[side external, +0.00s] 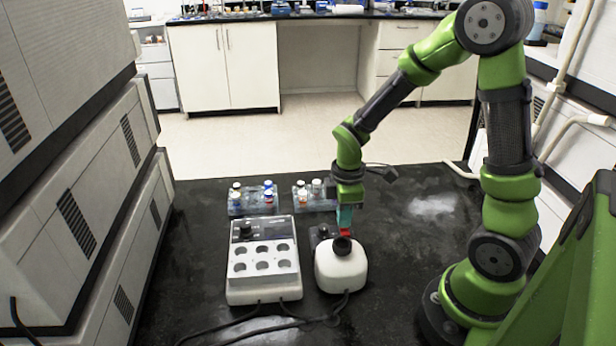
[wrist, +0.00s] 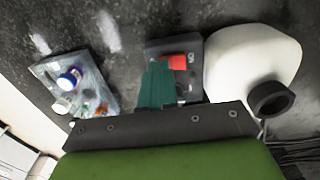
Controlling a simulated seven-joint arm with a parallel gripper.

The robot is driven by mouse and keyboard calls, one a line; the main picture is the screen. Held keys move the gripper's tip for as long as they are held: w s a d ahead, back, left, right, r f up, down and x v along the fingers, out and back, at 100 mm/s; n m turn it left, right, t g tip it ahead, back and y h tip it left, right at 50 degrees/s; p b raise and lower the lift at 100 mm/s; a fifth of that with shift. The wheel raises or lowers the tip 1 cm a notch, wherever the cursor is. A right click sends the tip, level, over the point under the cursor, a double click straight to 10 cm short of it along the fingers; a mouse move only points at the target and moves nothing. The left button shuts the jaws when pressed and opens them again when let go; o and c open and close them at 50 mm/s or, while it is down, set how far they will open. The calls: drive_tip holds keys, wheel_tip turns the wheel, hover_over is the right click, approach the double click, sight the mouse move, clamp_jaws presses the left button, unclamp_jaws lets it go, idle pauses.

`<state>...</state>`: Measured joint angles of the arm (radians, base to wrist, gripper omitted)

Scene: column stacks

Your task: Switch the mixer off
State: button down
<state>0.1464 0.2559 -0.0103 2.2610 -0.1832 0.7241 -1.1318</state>
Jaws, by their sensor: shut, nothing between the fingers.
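The mixer (side external: 341,270) is a white rounded body with a black cup on top, standing right of centre on the dark bench; it also shows at the right of the wrist view (wrist: 238,55). Its dark switch panel (wrist: 190,47) carries a red switch (wrist: 174,62) with white lettering beside it, which reads as ON. The red part also shows in the side view (side external: 346,232). My gripper (side external: 344,226) points down, its teal fingers together and empty, at the panel behind the white body. In the wrist view the fingertips (wrist: 158,66) overlap the panel beside the red switch; I cannot tell whether they touch.
A white block with round wells and a black knob (side external: 262,270) stands left of the mixer. Two vial racks (side external: 253,206) (side external: 316,204) stand behind; one is at left in the wrist view (wrist: 60,68). Cables (side external: 318,318) run along the front. Bench right of the mixer is clear.

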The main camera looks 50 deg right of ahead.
drive_tip(key=shift+r, duration=2.4)
drive_tip(key=shift+s+m, duration=0.1)
drive_tip(key=shift+m, duration=0.6)
drive_tip(key=shift+s+a+m, duration=0.2)
drive_tip(key=shift+a+m, duration=0.05)
drive_tip(key=shift+m, duration=0.55)
drive_tip(key=s+a+r+m+t+y, duration=0.1)
drive_tip(key=s+a+r+m+t, duration=0.2)
drive_tip(key=r+m, duration=0.2)
drive_tip(key=s+a+r+m+t+y, duration=0.1)
drive_tip(key=s+a+r+m+t, duration=0.2)
drive_tip(key=r, duration=0.7)
drive_tip(key=shift+s+a+m+t, duration=0.2)
drive_tip(key=shift+a+m+t, duration=0.5)
drive_tip(key=shift+m, duration=0.4)
drive_tip(key=shift+r, duration=0.1)
